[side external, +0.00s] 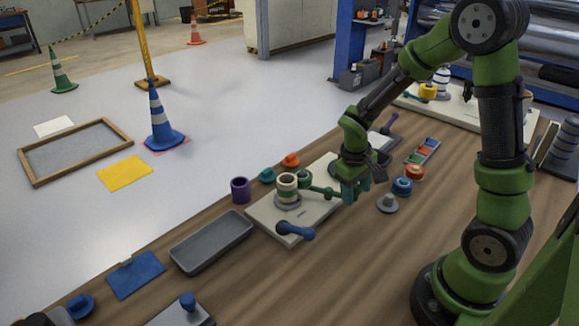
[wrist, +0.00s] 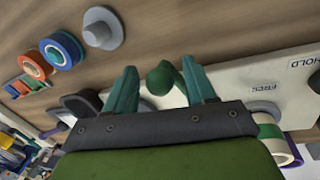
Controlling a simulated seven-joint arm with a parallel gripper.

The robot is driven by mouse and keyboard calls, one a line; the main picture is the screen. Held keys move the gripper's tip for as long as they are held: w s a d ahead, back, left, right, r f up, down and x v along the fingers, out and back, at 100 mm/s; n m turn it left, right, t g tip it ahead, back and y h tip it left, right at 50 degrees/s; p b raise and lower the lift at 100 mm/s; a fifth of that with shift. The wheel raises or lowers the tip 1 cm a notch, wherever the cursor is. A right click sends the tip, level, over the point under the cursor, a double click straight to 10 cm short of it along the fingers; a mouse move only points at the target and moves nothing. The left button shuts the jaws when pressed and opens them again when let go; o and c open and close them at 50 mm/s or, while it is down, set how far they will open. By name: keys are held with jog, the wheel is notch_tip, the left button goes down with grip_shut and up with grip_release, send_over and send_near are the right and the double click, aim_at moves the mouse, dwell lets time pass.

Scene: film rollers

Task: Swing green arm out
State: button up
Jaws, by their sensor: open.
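The green arm (side external: 322,191) reaches right from beside a roller stack (side external: 287,190) on a pale board (side external: 262,217). Its round green knob (wrist: 163,78) shows in the wrist view between my gripper's two teal fingers. My gripper (side external: 352,193) is low at the board's right end, by the outer end of the green arm. In the wrist view my gripper (wrist: 159,66) is open, with a gap on each side of the knob. The rest of the green arm is hidden behind the gripper in the wrist view. The board carries the labels FREE and HOLD.
A blue-knobbed lever (side external: 295,230) is at the board's front edge. A grey cone-shaped piece (side external: 388,204) and blue and orange rolls (side external: 402,186) stand right of my gripper. A purple roll (side external: 240,190) and a grey tray (side external: 212,242) are left. Bare wood lies in front.

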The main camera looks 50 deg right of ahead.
jog(key=shift+d+r, duration=0.1)
jog(key=shift+d, duration=0.1)
grip_shut()
jog(key=shift+a+m, duration=0.25)
jog(key=shift+m, duration=0.35)
dwell(0.5)
jog(key=shift+s+a+m+g, duration=0.1)
jog(key=shift+a+m+g, duration=0.1)
jog(key=shift+a+m, duration=0.6)
jog(key=shift+s+a+m+g, duration=0.15)
jog(key=shift+a+m, duration=0.25)
jog(key=shift+m, duration=0.7)
jog(key=shift+w+a+m+g+y, duration=0.25)
jog(key=shift+a+m, duration=0.35)
jog(key=shift+m, duration=0.4)
jog(key=shift+w+a+m+g+y, duration=0.2)
jog(key=shift+a+m, duration=0.35)
jog(key=shift+m, duration=0.45)
jog(key=shift+a, duration=0.1)
